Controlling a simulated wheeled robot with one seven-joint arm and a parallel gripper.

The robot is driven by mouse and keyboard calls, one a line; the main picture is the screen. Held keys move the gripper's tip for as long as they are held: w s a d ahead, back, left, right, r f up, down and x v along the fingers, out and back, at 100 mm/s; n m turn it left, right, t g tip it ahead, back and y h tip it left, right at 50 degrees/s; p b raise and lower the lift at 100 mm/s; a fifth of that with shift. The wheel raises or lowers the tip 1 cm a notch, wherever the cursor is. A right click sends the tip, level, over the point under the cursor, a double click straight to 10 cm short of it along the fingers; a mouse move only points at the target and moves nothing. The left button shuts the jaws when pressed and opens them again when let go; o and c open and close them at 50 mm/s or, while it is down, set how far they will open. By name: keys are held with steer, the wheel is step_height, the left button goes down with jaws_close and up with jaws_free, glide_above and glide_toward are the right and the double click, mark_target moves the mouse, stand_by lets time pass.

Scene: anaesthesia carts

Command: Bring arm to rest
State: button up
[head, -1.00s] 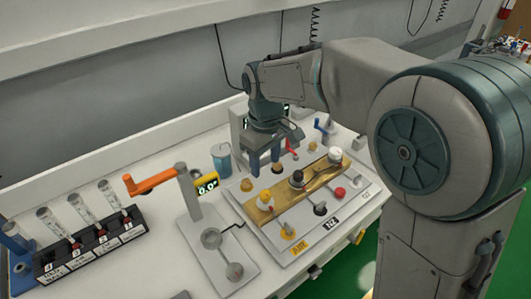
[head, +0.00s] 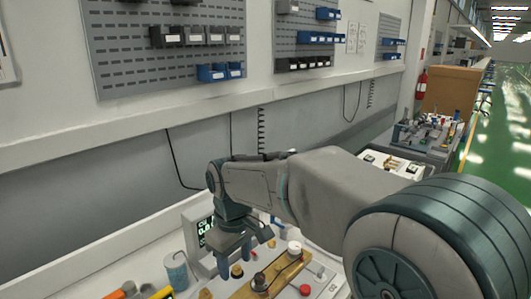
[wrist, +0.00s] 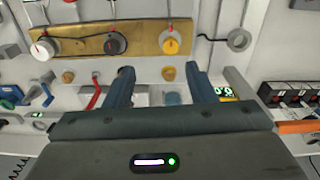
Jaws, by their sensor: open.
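My arm reaches from the lower right of the head view over the white bench. My gripper (head: 236,256) points down above the back part of the panel with the brass block (head: 262,283). In the wrist view my gripper (wrist: 160,82) shows two blue fingers spread apart with nothing held between them. The brass block (wrist: 75,42) with its several knobs lies beyond the fingertips there. The fingers appear clear of the knobs.
A display box (head: 203,232) stands just left of my gripper. A blue cup (head: 176,270) is on the bench further left. An orange lever (wrist: 297,127) shows at the right of the wrist view. Pegboards with bins (head: 165,40) hang on the wall behind.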

steer(key=s+d+f+m+t, duration=0.1)
steer(key=s+d+m, duration=0.4)
steer(key=d, duration=0.6)
steer(key=s+d+f+m+t, duration=0.1)
steer(key=s+d+m, duration=0.4)
steer(key=s+d, duration=0.4)
steer(key=d, duration=0.3)
steer(key=shift+m+t, duration=0.3)
steer(key=shift+t, duration=0.1)
steer(key=shift+f, duration=0.1)
stand_by(1.7)
